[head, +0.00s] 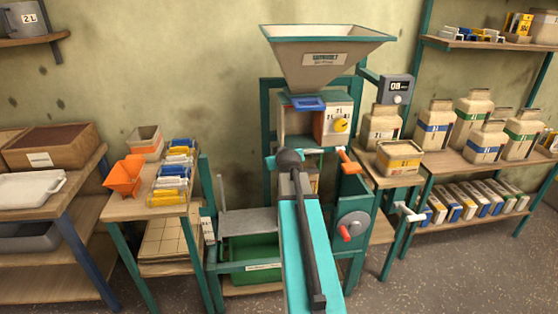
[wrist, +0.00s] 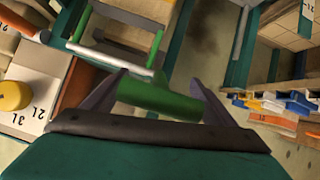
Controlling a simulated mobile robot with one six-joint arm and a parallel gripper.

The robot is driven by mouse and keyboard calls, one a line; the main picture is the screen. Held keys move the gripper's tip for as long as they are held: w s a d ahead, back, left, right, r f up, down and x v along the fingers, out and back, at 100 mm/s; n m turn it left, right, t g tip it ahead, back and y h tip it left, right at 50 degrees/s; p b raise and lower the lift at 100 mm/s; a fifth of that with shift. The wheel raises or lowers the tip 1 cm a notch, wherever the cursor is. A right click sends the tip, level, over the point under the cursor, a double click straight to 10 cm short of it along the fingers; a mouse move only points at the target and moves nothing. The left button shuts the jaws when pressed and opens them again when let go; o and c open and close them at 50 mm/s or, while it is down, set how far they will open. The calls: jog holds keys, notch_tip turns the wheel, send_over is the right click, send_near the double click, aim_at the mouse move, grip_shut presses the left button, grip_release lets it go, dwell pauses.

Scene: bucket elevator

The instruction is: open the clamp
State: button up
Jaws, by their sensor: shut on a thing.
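In the wrist view, my gripper (wrist: 158,97) is shut on a green cylindrical handle (wrist: 160,102), one dark finger on each side of it. A green bar (wrist: 156,48) runs up from this handle. A pale crossbar (wrist: 110,58) lies close behind the handle. The handle looks like the clamp's, but its joint to the machine is hard to make out. In the head view, my arm covers the handle and the gripper.
An orange-handled crank (head: 348,160) sits right of my arm, above a disc with a red-handled crank (head: 352,226). A green bin (head: 250,262) stands low left. Side tables hold an orange hopper (head: 124,176) and a yellow-labelled tub (head: 399,158).

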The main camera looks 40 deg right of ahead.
jog(key=o, duration=1.5)
jog(key=shift+d, duration=0.15)
jog(key=shift+o, duration=0.2)
jog(key=shift+s, duration=0.1)
jog(key=b+v, duration=0.2)
jog(key=v, duration=0.6)
jog(key=shift+s+a+b, duration=0.15)
jog(key=shift+a+b, duration=0.15)
jog(key=shift+r+b, duration=0.1)
jog(key=shift+b, duration=0.2)
jog(key=shift+b+v, duration=2.55)
jog(key=shift+b, duration=1.6)
